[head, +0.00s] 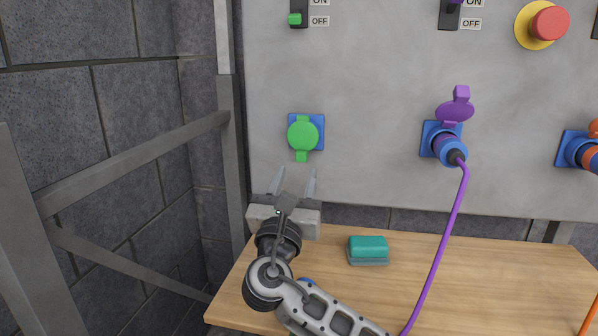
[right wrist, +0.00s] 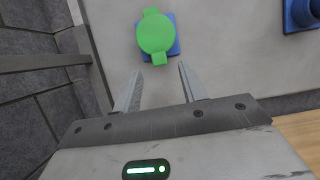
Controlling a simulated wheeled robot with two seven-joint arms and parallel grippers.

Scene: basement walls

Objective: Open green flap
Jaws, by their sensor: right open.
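The green flap (head: 302,134) is a round cover with a small tab at its lower edge, lying shut over a blue square socket (head: 320,121) on the grey panel. My right gripper (head: 293,174) is open and empty, just below the flap and apart from it. In the right wrist view the green flap (right wrist: 155,34) is ahead of the two fingers (right wrist: 157,82), with the blue socket plate (right wrist: 177,48) partly behind it. What is under the flap is hidden. My left gripper is not in view.
A purple-flapped socket (head: 455,110) with a purple cable (head: 448,225) is to the right. A teal sponge-like block (head: 368,247) lies on the wooden table (head: 480,262). A green switch (head: 295,19) and a red button (head: 549,22) are higher up. A metal frame (head: 140,162) stands left.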

